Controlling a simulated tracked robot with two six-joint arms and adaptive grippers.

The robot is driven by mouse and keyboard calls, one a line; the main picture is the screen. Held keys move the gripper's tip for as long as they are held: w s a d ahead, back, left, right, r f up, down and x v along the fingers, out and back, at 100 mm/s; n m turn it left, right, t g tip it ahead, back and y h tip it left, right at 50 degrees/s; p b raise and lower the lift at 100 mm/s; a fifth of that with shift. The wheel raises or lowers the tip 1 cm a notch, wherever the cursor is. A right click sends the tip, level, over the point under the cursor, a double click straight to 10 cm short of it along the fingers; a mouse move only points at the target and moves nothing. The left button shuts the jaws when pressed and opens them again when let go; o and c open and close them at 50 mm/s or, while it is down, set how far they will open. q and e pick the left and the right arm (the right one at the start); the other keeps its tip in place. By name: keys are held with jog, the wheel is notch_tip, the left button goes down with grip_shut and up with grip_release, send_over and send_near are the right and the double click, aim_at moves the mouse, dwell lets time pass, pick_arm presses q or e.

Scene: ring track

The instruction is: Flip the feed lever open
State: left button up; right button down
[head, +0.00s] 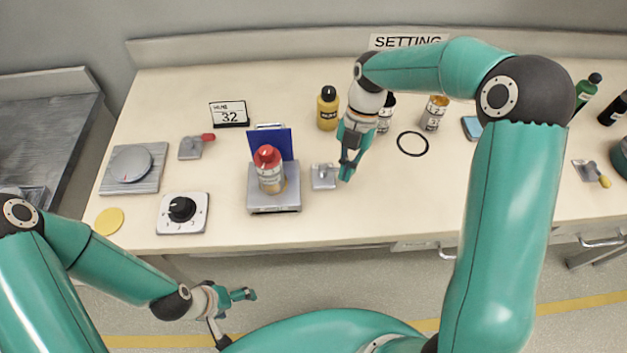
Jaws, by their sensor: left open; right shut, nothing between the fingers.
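No label marks the feed lever, so I cannot tell which fitting it is. A small grey plate with a red-tipped lever (196,146) sits at the left of the bench. A grey plate with a yellow-tipped lever (592,173) lies at the far right. A small pale metal fitting (323,177) sits mid-bench, with my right gripper (346,176) just to its right. My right gripper points down, shut and empty; contact with the fitting cannot be told. My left gripper (236,318) is open and empty, in front of the bench, over the floor.
A red-capped bottle (268,169) stands on a grey stand with a blue back panel. A dial box (183,211), a round disc plate (132,167) and a yellow disc (108,221) are at left. A black ring (412,144) lies right of centre, with clear bench in front.

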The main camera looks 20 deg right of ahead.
jog(key=shift+w+d+r, duration=0.1)
jog(key=shift+w+d, duration=0.15)
jog(key=shift+w, duration=0.05)
dwell(0.4)
jog(key=shift+s+a, duration=0.1)
jog(key=shift+s+a, duration=0.1)
jog(key=shift+s, duration=0.1)
jog(key=s, duration=0.1)
jog(key=s+a+r, duration=0.1)
jog(key=s, duration=0.1)
jog(key=shift+a+r+b, duration=0.2)
jog(key=shift+a+b, duration=0.05)
jog(key=shift+b, duration=0.15)
jog(key=v, duration=0.9)
jog(key=shift+w+a, duration=0.2)
jog(key=shift+a, duration=0.15)
